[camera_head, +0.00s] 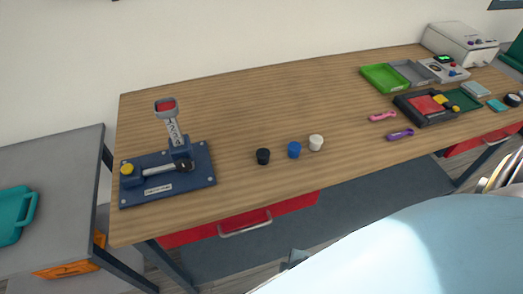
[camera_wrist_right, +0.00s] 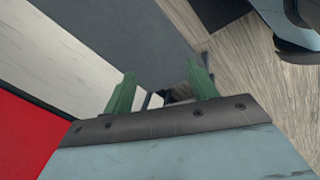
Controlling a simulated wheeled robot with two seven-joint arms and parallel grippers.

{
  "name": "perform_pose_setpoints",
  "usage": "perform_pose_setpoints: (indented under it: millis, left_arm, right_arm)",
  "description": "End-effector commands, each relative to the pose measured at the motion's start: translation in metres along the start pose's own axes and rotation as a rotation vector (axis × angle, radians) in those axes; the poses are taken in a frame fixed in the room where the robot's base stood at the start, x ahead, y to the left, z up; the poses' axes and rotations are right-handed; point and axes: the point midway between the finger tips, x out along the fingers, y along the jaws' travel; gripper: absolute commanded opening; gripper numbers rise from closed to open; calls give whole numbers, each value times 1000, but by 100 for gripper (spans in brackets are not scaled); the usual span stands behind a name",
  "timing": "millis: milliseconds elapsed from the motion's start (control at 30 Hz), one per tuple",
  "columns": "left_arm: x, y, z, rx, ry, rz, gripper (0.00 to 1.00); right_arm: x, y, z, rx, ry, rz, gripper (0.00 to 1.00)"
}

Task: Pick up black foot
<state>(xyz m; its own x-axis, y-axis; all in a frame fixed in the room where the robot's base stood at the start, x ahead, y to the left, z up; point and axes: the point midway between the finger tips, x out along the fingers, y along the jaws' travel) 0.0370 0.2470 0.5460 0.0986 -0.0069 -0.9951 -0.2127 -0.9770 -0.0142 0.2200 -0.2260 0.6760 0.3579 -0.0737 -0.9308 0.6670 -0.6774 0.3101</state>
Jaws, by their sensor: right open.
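The black foot (camera_head: 263,156) is a small dark cap standing on the wooden table (camera_head: 240,100), near its front edge in the head view. A blue foot (camera_head: 294,150) and a white foot (camera_head: 316,142) stand in a row to its right. My right gripper (camera_wrist_right: 160,85) shows in the right wrist view with two green fingers apart and nothing between them. It points down toward the floor, away from the feet. My left gripper is not in view.
A blue fixture (camera_head: 168,172) with an upright post stands left of the feet. Green and grey trays (camera_head: 384,78) and small parts lie at the table's right. Red drawers (camera_head: 240,222) sit under the front edge. The table's middle is clear.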

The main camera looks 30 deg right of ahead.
Motion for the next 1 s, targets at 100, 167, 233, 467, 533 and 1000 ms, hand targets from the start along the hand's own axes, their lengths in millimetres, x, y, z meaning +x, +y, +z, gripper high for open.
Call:
perform_pose_setpoints:
  millis: [100,167,233,467,533,1000]
  left_arm:
    - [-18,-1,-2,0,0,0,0]
    - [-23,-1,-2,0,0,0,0]
    - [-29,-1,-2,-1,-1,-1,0]
    - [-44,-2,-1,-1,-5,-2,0]
    - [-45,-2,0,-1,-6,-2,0]
    - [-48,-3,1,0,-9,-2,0]
  right_arm:
    - [-60,53,-35,-127,17,101,57]
    - [-85,73,-46,-179,15,145,57]
    - [-114,94,-56,-229,8,190,57]
    - [-197,150,-75,-409,-37,342,57]
    - [-207,162,-78,-524,-69,394,57]
    - [-217,203,-120,-1581,-444,702,57]
